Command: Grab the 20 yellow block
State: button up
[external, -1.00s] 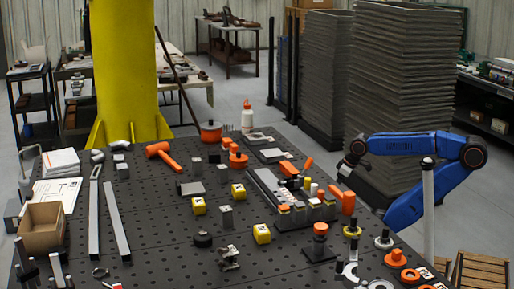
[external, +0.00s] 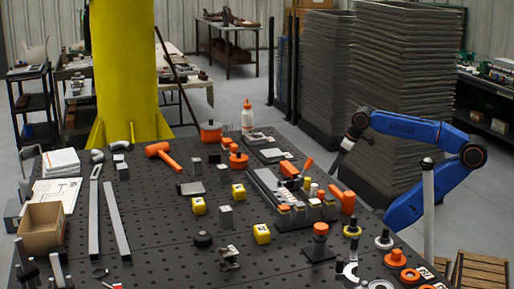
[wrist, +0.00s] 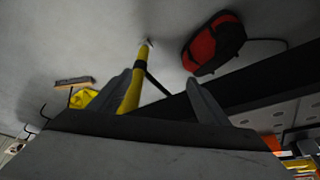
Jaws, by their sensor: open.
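Three yellow blocks with dark markings lie on the black perforated table in the external view: one on the left (external: 199,206), one farther back (external: 238,192) and one nearer the front (external: 262,234). The markings are too small for me to tell which one reads 20. My gripper (external: 339,163) is beyond the table's right side, raised and well apart from all three blocks. In the wrist view my two fingers (wrist: 158,98) are spread with nothing held between them. No yellow block can be made out there.
A metal rail with small blocks (external: 268,188), an orange-handled tool (external: 342,200) and an orange cylinder on a dark base (external: 320,240) stand between my arm and the yellow blocks. Tall grey stacks (external: 400,80) rise behind my arm. The wrist view shows floor and a red-black object (wrist: 212,43).

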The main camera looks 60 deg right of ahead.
notch_tip(320, 180, up, 27)
jog(key=w+a+r+n+y, duration=0.1)
jog(key=w+a+r, duration=0.1)
jog(key=w+a, duration=0.3)
jog(key=w+a+r+n, duration=0.1)
jog(key=w+a+r, duration=0.1)
jog(key=w, duration=0.5)
jog(key=n+g+y, duration=0.1)
jog(key=n+y, duration=0.1)
jog(key=n, duration=0.5)
send_over(199, 201)
jog(key=s+d, duration=0.5)
jog(key=shift+f, duration=4.9)
jog(key=x, duration=1.1)
jog(key=a+x, duration=0.1)
jog(key=x, duration=0.5)
jog(key=shift+s, duration=0.2)
jog(key=c, duration=1.2)
